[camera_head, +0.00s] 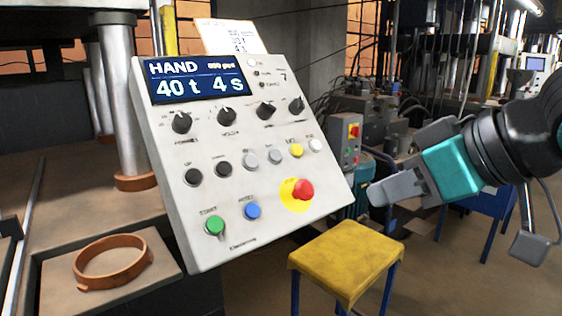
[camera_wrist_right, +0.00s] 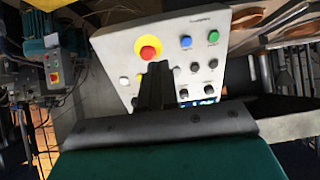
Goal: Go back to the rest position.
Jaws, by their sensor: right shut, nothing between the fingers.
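My right gripper (camera_head: 380,193) is at the right in the head view, its grey fingers pointing left. It is shut and empty, a little to the right of the control panel (camera_head: 236,160) and apart from it. In the right wrist view the dark shut fingers (camera_wrist_right: 155,88) stand in front of the panel (camera_wrist_right: 120,62) and hide part of it. The panel has a red stop button (camera_head: 303,190) on a yellow disc, a green button (camera_head: 214,226), a blue button (camera_head: 252,211) and several knobs. Its display (camera_head: 198,79) reads HAND, 40 t, 4 s. My left gripper is not in view.
A yellow-topped stool (camera_head: 346,258) stands below my right gripper. An orange ring (camera_head: 112,262) lies on a plate at the lower left, near a steel press column (camera_head: 122,100). Machinery and a small grey control box (camera_head: 346,140) stand behind. Open floor shows at lower right.

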